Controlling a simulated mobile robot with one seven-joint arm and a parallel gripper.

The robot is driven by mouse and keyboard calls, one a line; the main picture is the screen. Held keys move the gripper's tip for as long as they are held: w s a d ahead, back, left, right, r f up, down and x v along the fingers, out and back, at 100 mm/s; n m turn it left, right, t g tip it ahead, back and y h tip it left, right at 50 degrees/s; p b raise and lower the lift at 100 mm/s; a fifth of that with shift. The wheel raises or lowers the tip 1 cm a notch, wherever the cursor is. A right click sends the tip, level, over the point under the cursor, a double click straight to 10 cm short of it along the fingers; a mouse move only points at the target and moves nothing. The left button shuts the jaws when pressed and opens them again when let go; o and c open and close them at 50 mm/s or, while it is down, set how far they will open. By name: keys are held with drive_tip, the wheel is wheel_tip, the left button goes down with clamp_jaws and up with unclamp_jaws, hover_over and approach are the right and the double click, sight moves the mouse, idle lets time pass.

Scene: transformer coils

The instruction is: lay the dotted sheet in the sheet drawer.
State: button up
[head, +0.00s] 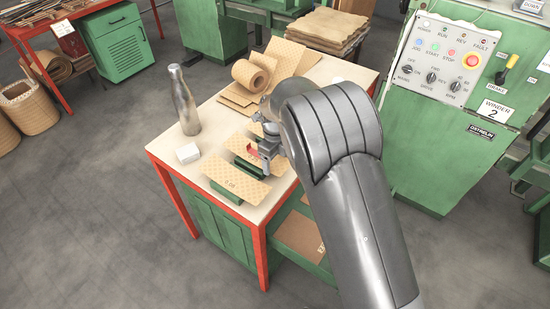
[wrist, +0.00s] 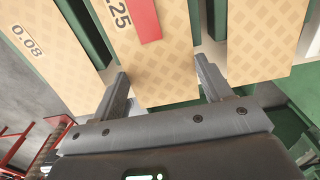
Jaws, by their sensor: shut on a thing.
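Several tan sheets with a diamond pattern lie on green supports on the workbench. The front sheet (head: 228,178) is marked 0.08 and shows at the left in the wrist view (wrist: 32,62). The middle sheet (wrist: 158,72) ends its number in 25 and bears a red strip (wrist: 144,18). My gripper (head: 266,156) is at this middle sheet, with one finger along each side of its near end in the wrist view (wrist: 163,82). Another patterned sheet (wrist: 262,35) lies to the right. An open green drawer (head: 318,268) under the bench holds a tan sheet (head: 299,236). My arm hides part of it.
A steel bottle (head: 184,103) and a white block (head: 188,153) stand on the bench's left side. A tan roll (head: 250,74) and loose sheets (head: 283,57) lie at the back. The green winder panel (head: 450,62) stands to the right. Open floor lies left.

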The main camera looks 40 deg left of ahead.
drive_tip(key=shift+f, duration=0.25)
drive_tip(key=shift+f, duration=0.25)
drive_tip(key=o, duration=0.9)
drive_tip(key=shift+r, duration=0.1)
wheel_tip(320, 180, up, 11)
drive_tip(key=shift+d+r, duration=0.1)
drive_tip(key=shift+d, duration=0.05)
